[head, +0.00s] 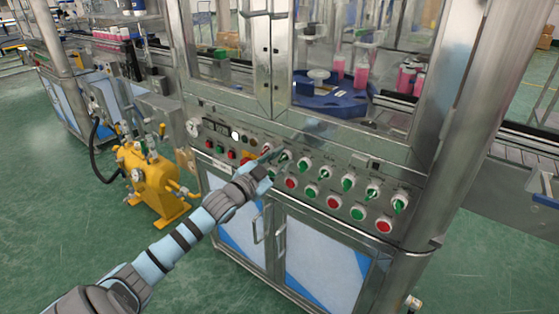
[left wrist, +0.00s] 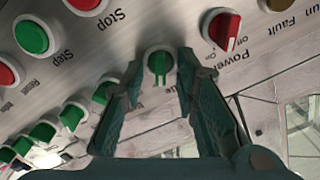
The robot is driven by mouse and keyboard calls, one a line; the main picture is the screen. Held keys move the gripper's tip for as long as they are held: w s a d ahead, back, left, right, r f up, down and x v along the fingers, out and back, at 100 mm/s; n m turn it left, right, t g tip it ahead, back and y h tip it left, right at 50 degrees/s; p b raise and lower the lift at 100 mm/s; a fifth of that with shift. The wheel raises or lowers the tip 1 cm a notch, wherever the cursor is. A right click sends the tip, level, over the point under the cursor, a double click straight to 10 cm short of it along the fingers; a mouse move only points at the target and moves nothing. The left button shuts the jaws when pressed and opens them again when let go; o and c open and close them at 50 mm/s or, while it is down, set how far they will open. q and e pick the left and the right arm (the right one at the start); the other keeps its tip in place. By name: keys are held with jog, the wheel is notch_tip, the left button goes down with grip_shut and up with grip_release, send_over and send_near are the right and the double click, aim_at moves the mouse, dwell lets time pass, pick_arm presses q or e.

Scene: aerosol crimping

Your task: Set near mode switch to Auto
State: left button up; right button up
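A row of green rotary switches runs along the grey control panel (head: 225,128). In the left wrist view, a green switch (left wrist: 160,62) sits between the fingertips of my left gripper (head: 274,156), its handle along the gap. It is the one beside the red Power switch (left wrist: 222,28). The fingers are apart on either side of this green switch; I cannot tell whether they touch it. Its own label is not readable. My right gripper is not in view.
Red and green push buttons, including a green one (left wrist: 34,37) and a red one (head: 333,202), sit below the switches. More green switches (head: 348,183) continue to the right. A yellow pump unit (head: 150,180) stands on the floor left of the machine. Cabinet door handles (head: 281,243) stick out below.

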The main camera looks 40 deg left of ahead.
pick_arm(q)
notch_tip(320, 180, up, 10)
jog(key=shift+r, duration=0.1)
dwell(0.4)
dwell(0.4)
